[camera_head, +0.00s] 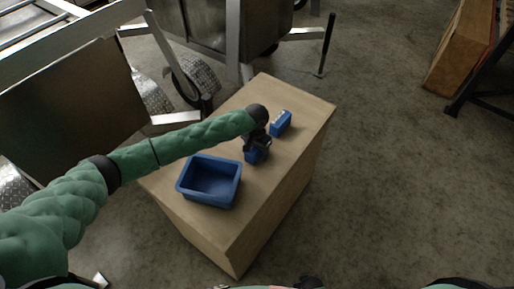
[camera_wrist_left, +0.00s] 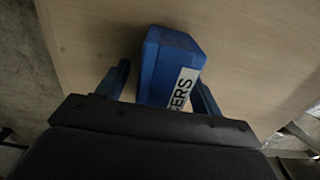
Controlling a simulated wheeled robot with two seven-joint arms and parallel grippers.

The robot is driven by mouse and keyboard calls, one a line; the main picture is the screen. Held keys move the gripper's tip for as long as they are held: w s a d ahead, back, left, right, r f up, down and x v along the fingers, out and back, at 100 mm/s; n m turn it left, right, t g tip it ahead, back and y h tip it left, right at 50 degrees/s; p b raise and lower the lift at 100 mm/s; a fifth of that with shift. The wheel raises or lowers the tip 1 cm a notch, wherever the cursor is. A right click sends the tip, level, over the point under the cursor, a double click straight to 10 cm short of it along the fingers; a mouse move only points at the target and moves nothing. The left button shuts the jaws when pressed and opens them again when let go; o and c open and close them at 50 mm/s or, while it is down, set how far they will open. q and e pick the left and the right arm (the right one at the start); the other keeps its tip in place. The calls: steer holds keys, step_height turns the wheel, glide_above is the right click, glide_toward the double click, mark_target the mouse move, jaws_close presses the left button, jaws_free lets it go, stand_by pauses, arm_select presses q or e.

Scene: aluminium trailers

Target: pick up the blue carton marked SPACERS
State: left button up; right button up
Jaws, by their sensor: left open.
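The blue carton (camera_wrist_left: 168,65) stands on the wooden table. In the left wrist view its white label shows the letters "CERS"; the rest of the label is hidden by my gripper body. My left gripper (camera_head: 256,149) is over the table with its jaws open, one blue finger on each side of the carton. I cannot tell whether either finger touches it. In the head view the gripper mostly hides the carton, with only some blue showing below it.
A blue open bin (camera_head: 209,181) sits on the wooden table (camera_head: 222,229), nearer to me. Another blue object (camera_head: 281,123) with a pale top lies beyond my gripper. Metal trailers (camera_head: 205,25) stand behind the table.

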arm_select(q)
steer(key=shift+f, duration=0.2)
steer(key=c, duration=1.2)
steer(key=shift+r, duration=0.1)
